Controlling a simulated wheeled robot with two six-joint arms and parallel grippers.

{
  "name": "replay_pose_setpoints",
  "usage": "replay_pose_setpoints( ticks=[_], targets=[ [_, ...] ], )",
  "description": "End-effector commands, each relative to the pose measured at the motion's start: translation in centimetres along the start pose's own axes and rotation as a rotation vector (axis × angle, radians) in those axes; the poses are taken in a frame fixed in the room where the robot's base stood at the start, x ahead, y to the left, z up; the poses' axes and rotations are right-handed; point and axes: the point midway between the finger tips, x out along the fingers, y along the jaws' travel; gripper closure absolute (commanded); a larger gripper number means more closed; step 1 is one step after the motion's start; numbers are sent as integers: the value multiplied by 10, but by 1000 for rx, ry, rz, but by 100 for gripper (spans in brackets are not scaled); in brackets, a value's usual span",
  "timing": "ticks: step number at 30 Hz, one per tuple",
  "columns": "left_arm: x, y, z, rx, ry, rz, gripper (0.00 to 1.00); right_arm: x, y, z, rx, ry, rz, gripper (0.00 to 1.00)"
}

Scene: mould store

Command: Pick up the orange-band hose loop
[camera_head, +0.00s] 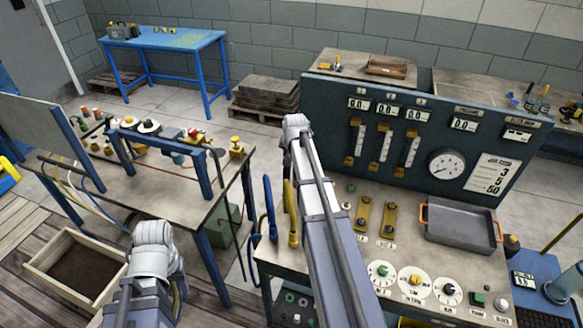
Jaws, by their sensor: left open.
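I cannot make out an orange band on either, so I cannot tell which is the orange-band loop. My left arm comes in at the bottom left, and its gripper (178,284) is open, mostly hidden by its own wrist, left of the hose loops and apart from them. My right arm reaches up through the middle, beside the yellow loop. Its fingers do not show.
The console bench holds dials, a grey tray (462,224) with orange handles and a tall gauge panel (425,95). A workbench (150,190) with a blue frame stands left. A wooden box (50,262) lies on the floor. A blue table (165,42) stands at the back.

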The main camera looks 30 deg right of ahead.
Motion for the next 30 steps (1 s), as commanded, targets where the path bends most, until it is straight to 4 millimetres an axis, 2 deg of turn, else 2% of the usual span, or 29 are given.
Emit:
replay_pose_setpoints(
  ticks=[5, 11, 24, 30],
  targets=[
    [-3, 0, 0, 0, 0, 0, 50, -3, -1, -1, -1, 0, 0, 100],
    [-18, -2, 1, -1, 0, 0, 50, -16, -4, -7, -1, 0, 0, 100],
    [-82, -8, 5, -13, 0, 2, 50, -75, -16, -31, -1, 0, 0, 100],
    [-99, -9, 6, -14, -1, 3, 50, -91, -19, -38, -1, 0, 0, 100]
  ],
)
